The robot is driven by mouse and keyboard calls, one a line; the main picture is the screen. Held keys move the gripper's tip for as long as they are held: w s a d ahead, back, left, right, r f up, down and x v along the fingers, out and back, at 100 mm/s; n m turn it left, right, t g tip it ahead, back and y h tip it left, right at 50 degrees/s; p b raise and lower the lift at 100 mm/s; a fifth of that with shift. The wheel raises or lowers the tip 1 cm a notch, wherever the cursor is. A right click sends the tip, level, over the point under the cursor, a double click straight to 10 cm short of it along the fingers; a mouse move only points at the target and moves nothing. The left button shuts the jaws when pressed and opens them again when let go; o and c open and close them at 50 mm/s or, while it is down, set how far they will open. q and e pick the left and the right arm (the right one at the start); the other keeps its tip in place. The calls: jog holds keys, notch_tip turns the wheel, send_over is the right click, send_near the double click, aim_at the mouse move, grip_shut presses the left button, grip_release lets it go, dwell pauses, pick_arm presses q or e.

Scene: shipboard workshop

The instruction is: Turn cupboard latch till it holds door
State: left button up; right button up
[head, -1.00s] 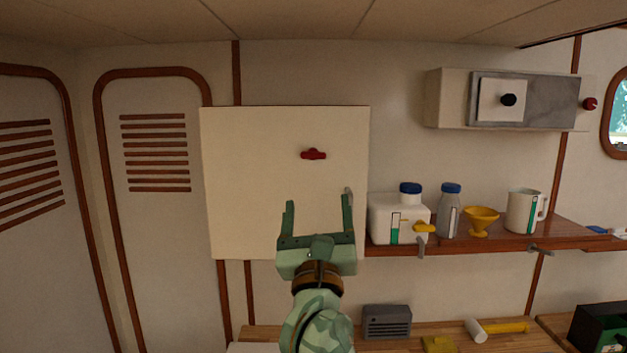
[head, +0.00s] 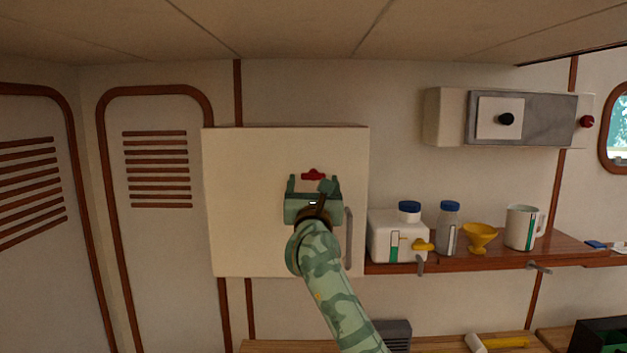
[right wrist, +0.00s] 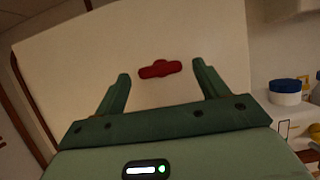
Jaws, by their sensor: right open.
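The cream cupboard door (head: 250,210) is flat on the wall and looks closed. A small red latch (head: 313,174) sits on its upper right part, lying crosswise. It also shows in the right wrist view (right wrist: 160,69), between and beyond the fingertips. My right gripper (head: 313,182) is open and empty, just below the latch in the head view. In the right wrist view its fingers (right wrist: 161,72) stand on either side of the latch, with a gap on both sides. A grey handle (head: 348,238) is at the door's right edge. My left gripper is not in view.
A wooden shelf (head: 465,262) right of the cupboard holds a white canister (head: 385,238), a bottle (head: 448,232), a yellow funnel (head: 480,238) and a mug (head: 521,228). A grey box (head: 540,118) is on the wall above. The wall between is clear.

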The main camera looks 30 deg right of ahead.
jog(key=shift+w+d+r, duration=0.1)
jog(key=shift+w+d, duration=0.1)
jog(key=shift+w, duration=0.1)
